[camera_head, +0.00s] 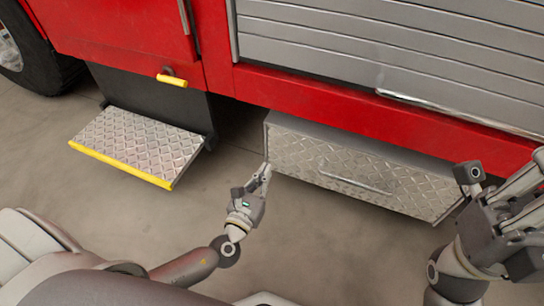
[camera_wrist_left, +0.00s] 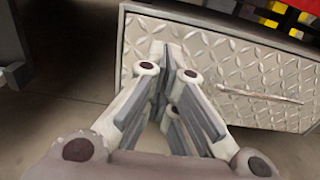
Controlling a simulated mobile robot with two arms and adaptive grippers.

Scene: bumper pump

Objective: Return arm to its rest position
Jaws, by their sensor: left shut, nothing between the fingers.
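My left gripper (camera_head: 264,170) is shut and empty, with its fingers together and pointing up toward the truck. In the head view its tips lie just left of the lower left corner of a diamond-plate metal drawer front (camera_head: 320,160). In the left wrist view the closed fingers (camera_wrist_left: 165,50) overlap the left part of that drawer front (camera_wrist_left: 225,65). I cannot tell whether they touch it. The drawer's bar handle (camera_head: 355,183) is free, to the right of the gripper. My right gripper (camera_head: 525,185) is at the right edge, its fingertips partly cut off.
A diamond-plate step (camera_head: 135,145) with a yellow edge juts out on the left. The red truck body (camera_head: 300,92) and a grey roller shutter (camera_head: 390,45) rise behind. A yellow handle (camera_head: 172,80) sits above the step. The concrete floor (camera_head: 330,245) between my arms is clear.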

